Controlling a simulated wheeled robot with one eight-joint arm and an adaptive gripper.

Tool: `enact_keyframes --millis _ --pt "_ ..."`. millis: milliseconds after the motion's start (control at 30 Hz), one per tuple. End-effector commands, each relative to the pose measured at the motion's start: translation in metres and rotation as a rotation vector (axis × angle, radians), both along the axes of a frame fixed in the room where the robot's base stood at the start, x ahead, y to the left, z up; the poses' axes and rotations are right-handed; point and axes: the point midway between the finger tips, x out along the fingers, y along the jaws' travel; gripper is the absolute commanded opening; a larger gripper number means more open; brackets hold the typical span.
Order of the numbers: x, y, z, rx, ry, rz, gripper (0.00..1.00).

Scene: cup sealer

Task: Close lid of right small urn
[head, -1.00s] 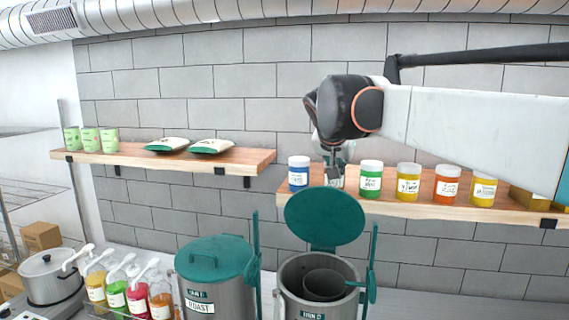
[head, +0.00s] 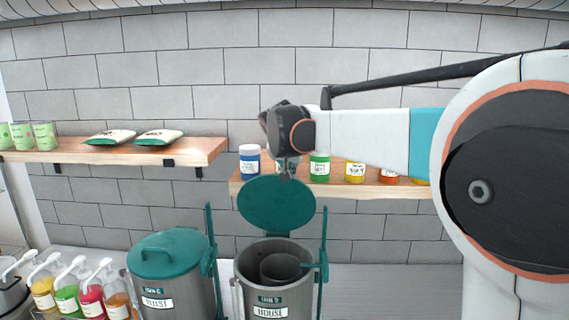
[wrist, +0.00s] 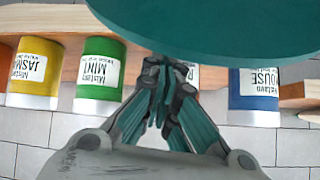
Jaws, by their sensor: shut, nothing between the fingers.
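The right small urn (head: 275,293) is a grey metal can with a dark inner vessel and a label. Its round green lid (head: 277,203) stands open, tilted up at the back of the rim. My gripper (head: 287,174) is at the lid's top edge, shut and empty. In the wrist view the gripper's fingers (wrist: 166,75) are together, close to the edge of the green lid (wrist: 220,25). I cannot tell whether they touch it. The left urn (head: 172,290) has its green lid (head: 170,253) closed.
A wooden shelf (head: 390,191) with several coloured jars runs just behind my gripper; a blue jar (head: 250,162) and a green jar (head: 320,168) are nearest. Another shelf (head: 200,152) holds bags and green cups. Pump bottles (head: 92,293) stand left of the urns.

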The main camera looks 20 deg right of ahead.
Motion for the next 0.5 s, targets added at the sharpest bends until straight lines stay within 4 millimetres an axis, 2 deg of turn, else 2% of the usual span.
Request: enact_keyframes --millis 333,500 --pt "-0.0013 0.0006 -0.0004 -0.002 -0.004 0.000 0.00" --pt "-0.0089 0.0037 -0.0020 -0.014 -0.032 0.000 0.00"
